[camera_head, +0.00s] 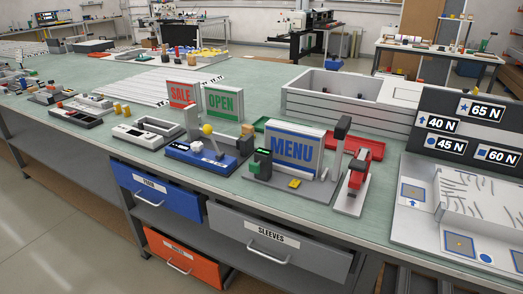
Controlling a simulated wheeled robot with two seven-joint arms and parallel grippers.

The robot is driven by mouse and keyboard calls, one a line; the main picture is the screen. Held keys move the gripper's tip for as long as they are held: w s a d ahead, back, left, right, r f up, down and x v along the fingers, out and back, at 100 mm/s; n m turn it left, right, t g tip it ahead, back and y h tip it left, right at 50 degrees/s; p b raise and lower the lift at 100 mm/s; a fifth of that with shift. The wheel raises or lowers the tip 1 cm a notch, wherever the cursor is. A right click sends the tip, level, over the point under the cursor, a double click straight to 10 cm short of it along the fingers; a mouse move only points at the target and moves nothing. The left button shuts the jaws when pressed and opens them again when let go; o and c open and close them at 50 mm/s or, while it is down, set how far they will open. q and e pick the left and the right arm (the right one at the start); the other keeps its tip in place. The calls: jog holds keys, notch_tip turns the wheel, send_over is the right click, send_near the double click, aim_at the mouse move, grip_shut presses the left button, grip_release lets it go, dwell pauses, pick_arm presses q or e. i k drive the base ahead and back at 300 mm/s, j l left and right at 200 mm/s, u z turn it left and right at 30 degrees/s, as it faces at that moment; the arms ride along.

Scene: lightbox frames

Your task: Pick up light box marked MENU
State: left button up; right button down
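The light box marked MENU (291,151) stands upright on the workbench, right of centre. It has a grey frame and a pale face with blue letters. It stands on a grey base plate (316,189) with a black-and-green device at its left and a post with a dark top (342,127) at its right. Two other light boxes stand behind to the left: SALE (181,94) in red letters and OPEN (222,102) in green letters. Neither of my grippers is in view.
A red-and-grey device (354,183) stands close right of MENU, and a blue-based fixture (204,157) stands to its left. A grey crate (330,108) is behind. Drawers, including a grey one marked SLEEVES (275,246), protrude below the bench's front edge.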

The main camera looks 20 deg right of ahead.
aim_at(302, 148)
jog(key=i+l+z, duration=0.2)
jog(key=z, duration=0.5)
